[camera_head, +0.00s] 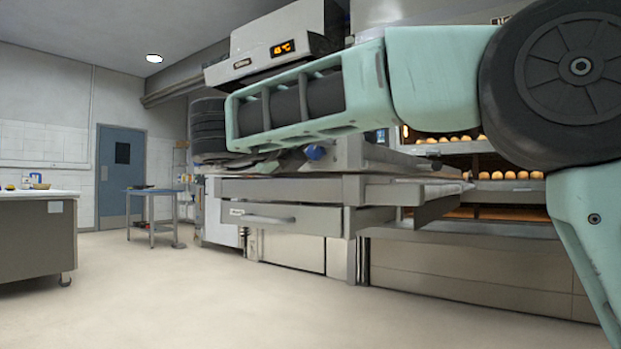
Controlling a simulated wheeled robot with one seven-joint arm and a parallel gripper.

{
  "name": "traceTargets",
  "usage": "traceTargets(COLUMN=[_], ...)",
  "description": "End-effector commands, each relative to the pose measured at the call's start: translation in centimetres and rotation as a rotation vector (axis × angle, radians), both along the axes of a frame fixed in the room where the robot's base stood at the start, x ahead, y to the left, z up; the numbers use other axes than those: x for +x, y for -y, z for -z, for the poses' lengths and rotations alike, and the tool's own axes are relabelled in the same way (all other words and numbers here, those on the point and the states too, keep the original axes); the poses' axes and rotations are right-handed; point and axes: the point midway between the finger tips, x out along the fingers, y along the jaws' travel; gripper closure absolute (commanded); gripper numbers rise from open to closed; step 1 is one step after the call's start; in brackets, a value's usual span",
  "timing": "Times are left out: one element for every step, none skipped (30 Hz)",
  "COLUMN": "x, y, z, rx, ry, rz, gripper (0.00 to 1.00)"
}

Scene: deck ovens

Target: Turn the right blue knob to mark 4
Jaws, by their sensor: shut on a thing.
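A blue knob (315,152) shows small on the oven front, just below my pale green forearm. My gripper (262,164) shows only as dark, partly hidden parts below and beyond the forearm, close to the left of this knob. It is shut at the oven's knob panel. Its fingertips and the exact contact are hidden, and I cannot tell whether the visible knob is the one it holds. The knob's pointer and the marks, including mark 4, cannot be read from here.
The oven's lower door (290,190) and a drawer-like front with a bar handle (262,218) jut out below. Lit decks at the right hold several buns (497,175). A steel counter (38,240) and a small blue table (150,200) stand left. The floor between is clear.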

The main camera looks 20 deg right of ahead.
Motion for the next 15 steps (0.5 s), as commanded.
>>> traceTargets(x=[-0.05,-0.05,-0.07,-0.06,-0.07,-0.07,-0.08,-0.08,-0.09,-0.09,-0.1,-0.11,-0.11,-0.11,-0.11], y=[-0.03,-0.03,-0.04,-0.04,-0.05,-0.04,-0.04,-0.04,-0.04,-0.04,-0.04,-0.05,-0.03,-0.03,-0.03], z=[1.0,0.97,0.92,0.89,0.85,0.82,0.77,0.75,0.7,0.66,0.65,0.58,0.54,0.52,0.48], rx=[0.028,0.043,0.06,0.074,0.087,0.104,0.116,0.127,0.141,0.151,0.159,0.17,0.178,0.185,0.193], ry=[0.032,0.052,0.077,0.097,0.114,0.136,0.153,0.166,0.187,0.2,0.212,0.226,0.238,0.246,0.257], rz=[0.001,0.001,0.001,0.001,0.001,0.001,0.001,0.0,0.0,0.0,0.0,0.0,0.0,0.0,0.001], gripper=[0.89,0.89,0.89,0.89,0.89,0.89,0.89,0.89,0.89,0.89,0.89,0.89,0.89,0.89,0.89])
